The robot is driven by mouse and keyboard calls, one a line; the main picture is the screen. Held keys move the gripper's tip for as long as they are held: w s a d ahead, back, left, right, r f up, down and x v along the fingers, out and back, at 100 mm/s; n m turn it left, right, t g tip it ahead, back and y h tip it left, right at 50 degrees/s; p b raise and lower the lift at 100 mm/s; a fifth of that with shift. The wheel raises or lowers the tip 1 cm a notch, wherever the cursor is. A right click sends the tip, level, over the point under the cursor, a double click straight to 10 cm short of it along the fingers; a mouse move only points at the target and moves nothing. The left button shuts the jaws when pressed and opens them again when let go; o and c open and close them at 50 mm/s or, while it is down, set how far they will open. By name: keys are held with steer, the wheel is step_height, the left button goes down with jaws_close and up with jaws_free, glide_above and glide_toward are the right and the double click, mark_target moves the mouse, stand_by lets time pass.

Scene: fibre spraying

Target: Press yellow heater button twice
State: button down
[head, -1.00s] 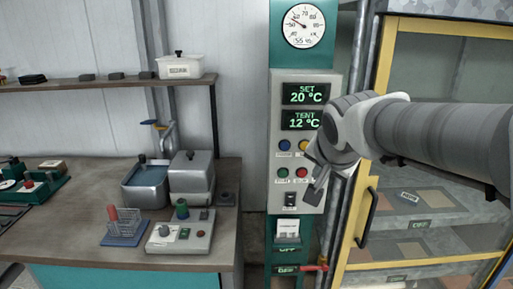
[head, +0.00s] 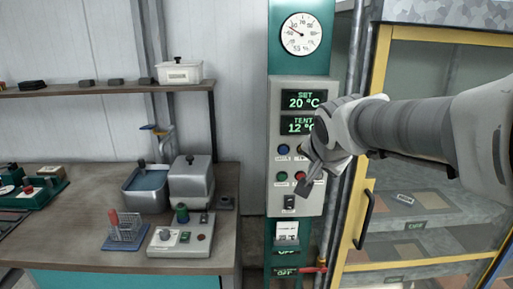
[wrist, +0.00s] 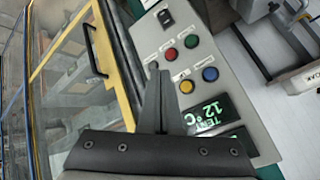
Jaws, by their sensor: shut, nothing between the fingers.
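The grey control panel (head: 280,215) stands upright on a teal column. In the wrist view the yellow button (wrist: 187,86) shows beside the blue button (wrist: 210,74). The upper display (head: 305,99) reads SET 20 °C and the lower one (head: 296,124) TENT 12 °C.
The green button (wrist: 171,54) and red button (wrist: 192,41) sit near the yellow one, with a black switch (wrist: 165,17) beyond. A yellow-framed glass cabinet (head: 365,190) with a black handle (head: 363,220) stands right. A workbench (head: 75,220) with equipment is left.

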steer(key=w+p, duration=0.2)
steer(key=w, duration=0.5)
steer(key=shift+w, duration=0.2)
steer(key=shift+w, duration=0.1)
stand_by(1.8)
steer(key=shift+w, duration=0.35)
steer(key=shift+w, duration=0.4)
stand_by(0.5)
stand_by(0.4)
steer(key=shift+s+b, duration=0.55)
steer(key=shift+s, duration=0.3)
